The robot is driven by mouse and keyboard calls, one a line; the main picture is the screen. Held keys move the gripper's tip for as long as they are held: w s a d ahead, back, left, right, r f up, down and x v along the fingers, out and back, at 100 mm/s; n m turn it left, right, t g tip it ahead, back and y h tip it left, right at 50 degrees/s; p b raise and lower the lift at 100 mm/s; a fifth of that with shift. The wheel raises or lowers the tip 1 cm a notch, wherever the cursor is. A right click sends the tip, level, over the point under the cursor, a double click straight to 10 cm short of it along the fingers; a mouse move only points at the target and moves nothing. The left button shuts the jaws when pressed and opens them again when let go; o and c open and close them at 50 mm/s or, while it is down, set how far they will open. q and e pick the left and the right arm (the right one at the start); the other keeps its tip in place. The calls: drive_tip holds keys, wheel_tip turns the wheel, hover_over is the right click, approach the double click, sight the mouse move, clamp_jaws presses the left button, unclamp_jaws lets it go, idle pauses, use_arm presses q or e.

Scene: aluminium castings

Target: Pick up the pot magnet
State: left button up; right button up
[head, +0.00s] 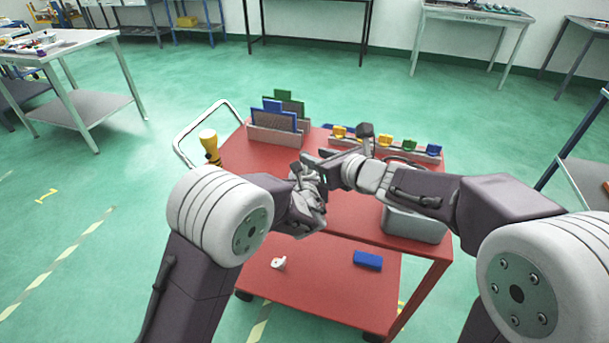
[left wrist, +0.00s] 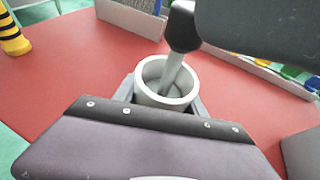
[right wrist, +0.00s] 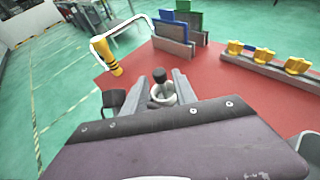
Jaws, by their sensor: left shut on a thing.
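My left gripper (left wrist: 165,100) is shut around a pale, round, open-topped cup (left wrist: 150,97), held over the red cart top. A grey rod with a black knob (left wrist: 183,28) leans inside the cup; it also shows in the right wrist view (right wrist: 160,76). My right gripper (right wrist: 162,88) is open, its two fingers on either side of the knob and rod, with small gaps visible. In the head view, both grippers meet over the middle of the cart, and my right gripper (head: 318,163) partly hides the cup. I cannot tell for sure which piece is the pot magnet.
The red cart (head: 250,165) carries a rack (head: 275,133) of blue and green plates, a rail with yellow, green and blue pieces (head: 385,142), a grey bin (head: 413,226) and a yellow-black striped piece (head: 210,147). Its lower shelf holds a blue block (head: 368,260) and a small white piece (head: 278,263).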

drive_tip(key=x, duration=0.4)
drive_tip(key=shift+w+a+f, duration=0.1)
drive_tip(key=shift+a+f, duration=0.1)
drive_tip(key=shift+f, duration=0.1)
clamp_jaws()
drive_tip(key=shift+r, duration=0.1)
idle(1.0)
